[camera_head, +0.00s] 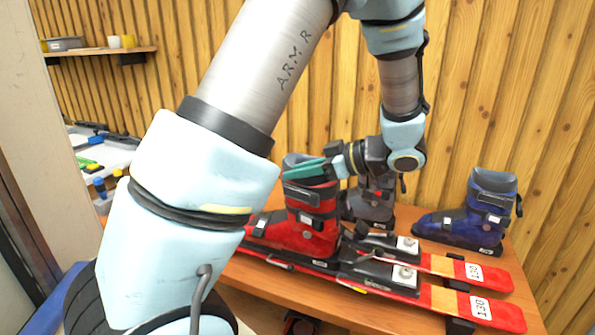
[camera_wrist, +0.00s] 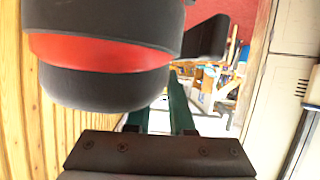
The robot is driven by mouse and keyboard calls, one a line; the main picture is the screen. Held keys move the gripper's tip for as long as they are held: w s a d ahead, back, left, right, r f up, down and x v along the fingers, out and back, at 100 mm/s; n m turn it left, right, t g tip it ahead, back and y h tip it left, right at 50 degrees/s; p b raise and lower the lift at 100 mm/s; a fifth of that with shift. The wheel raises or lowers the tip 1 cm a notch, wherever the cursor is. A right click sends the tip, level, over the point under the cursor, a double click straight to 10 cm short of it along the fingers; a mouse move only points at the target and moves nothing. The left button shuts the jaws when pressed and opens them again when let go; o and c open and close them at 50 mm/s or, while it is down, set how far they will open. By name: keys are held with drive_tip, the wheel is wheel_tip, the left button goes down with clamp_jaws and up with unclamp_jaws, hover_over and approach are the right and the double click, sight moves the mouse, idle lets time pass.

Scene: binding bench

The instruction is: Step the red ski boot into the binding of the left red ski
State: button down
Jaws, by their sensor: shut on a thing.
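The red ski boot (camera_head: 312,232) is upright, its sole low over the rear part of the nearer red ski (camera_head: 446,299), left of that ski's black binding (camera_head: 375,274). Whether the sole touches the ski is unclear. The farther red ski (camera_head: 447,264) lies parallel behind, with its own binding (camera_head: 381,242). Both skis carry labels reading 130. My gripper (camera_head: 306,170) has teal fingers shut at the boot's upper cuff. In the wrist view the fingers (camera_wrist: 160,112) show below a large red and black shape, and the actual contact is hidden.
A grey boot (camera_head: 370,207) stands close behind the red boot. A blue boot (camera_head: 469,222) stands at the back right of the wooden bench (camera_head: 345,311). A wood-slat wall (camera_head: 500,90) rises behind. My arm hides the skis' left ends.

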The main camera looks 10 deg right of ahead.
drive_tip(key=shift+c, duration=1.1)
unclamp_jaws()
drive_tip(key=shift+r, duration=0.15)
drive_tip(key=shift+r+p, duration=4.95)
drive_tip(key=shift+p, duration=0.2)
